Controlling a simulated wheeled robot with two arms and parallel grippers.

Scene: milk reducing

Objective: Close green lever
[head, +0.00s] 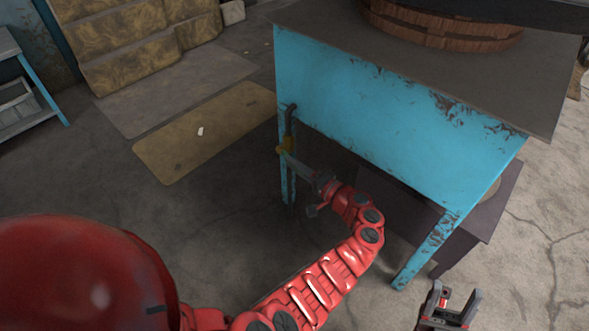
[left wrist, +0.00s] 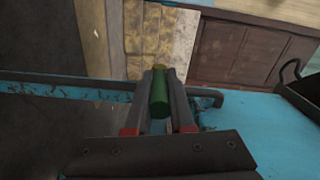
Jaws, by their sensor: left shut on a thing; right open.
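The green lever (left wrist: 159,94) shows in the left wrist view as a short green cylinder between the two fingers of my left gripper (left wrist: 163,100). In the head view my left gripper (head: 300,163) reaches the left corner leg of the blue table, where a dark pipe runs down. It is shut on the lever, which is mostly hidden there. My right gripper (head: 448,308) is open and empty at the bottom right of the head view, apart from the table.
The blue table (head: 370,95) with a dark top carries a round wooden tub (head: 440,22). A dark box (head: 480,215) stands beneath it. Flat mats (head: 205,130) and stacked straw-coloured blocks (head: 120,45) lie at the left. A shelf (head: 25,85) stands far left. Floor before the table is clear.

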